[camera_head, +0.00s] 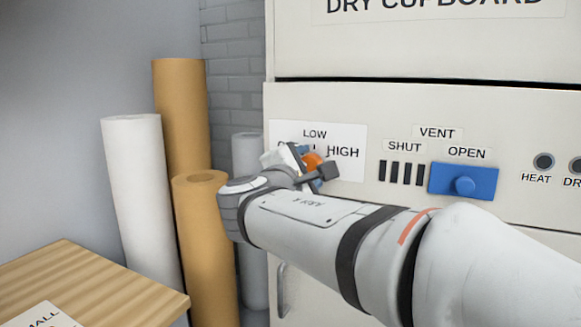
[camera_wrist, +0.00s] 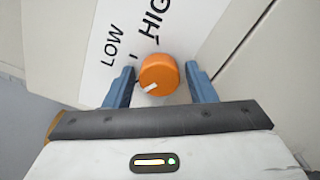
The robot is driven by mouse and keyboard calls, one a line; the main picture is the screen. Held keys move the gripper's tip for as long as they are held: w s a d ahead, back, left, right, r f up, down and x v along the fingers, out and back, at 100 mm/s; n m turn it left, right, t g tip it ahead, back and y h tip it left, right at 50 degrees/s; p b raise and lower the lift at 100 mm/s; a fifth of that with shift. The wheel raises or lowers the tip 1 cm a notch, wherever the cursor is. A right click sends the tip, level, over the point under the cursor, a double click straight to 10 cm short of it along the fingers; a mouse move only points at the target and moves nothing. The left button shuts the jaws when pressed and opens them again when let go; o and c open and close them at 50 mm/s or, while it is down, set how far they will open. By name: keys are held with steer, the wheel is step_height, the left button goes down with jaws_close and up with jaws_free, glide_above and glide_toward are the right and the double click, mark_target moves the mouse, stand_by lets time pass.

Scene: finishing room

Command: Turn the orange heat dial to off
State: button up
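The orange heat dial (camera_head: 312,161) is on a white label on the cupboard front, partly hidden by my gripper. In the wrist view the dial (camera_wrist: 160,70) sits between the two blue fingers of my gripper (camera_wrist: 159,78). The fingers are open on either side of it, with a small gap visible at each side. The dial's white mark points to the lower left in the wrist view, away from the words LOW and HIGH. In the head view my gripper (camera_head: 309,171) is at the label; the lettering at its left is mostly covered.
A blue vent slider (camera_head: 463,181) is right of the dial, at the OPEN end beside dark slots. Heat and another round indicator (camera_head: 544,161) are farther right. Paper rolls (camera_head: 142,200) stand left of the cupboard. A wooden table (camera_head: 90,285) is at the lower left.

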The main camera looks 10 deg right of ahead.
steer(key=shift+o, duration=0.8)
steer(key=p+v, duration=0.1)
steer(key=v, duration=0.7)
steer(key=shift+w, duration=0.1)
steer(key=s+d+f+m+g+y+p, duration=0.3)
steer(key=s+d+f+m+g+p, duration=0.35)
steer(key=p, duration=0.55)
steer(key=s+a+m+g+y+p, duration=0.1)
steer(key=s+m+g+y+p, duration=0.4)
steer(key=m+p, duration=0.5)
steer(key=shift+s+a+r+y+p, duration=0.4)
steer(key=shift+s+y+p, duration=0.9)
steer(key=shift+s, duration=0.45)
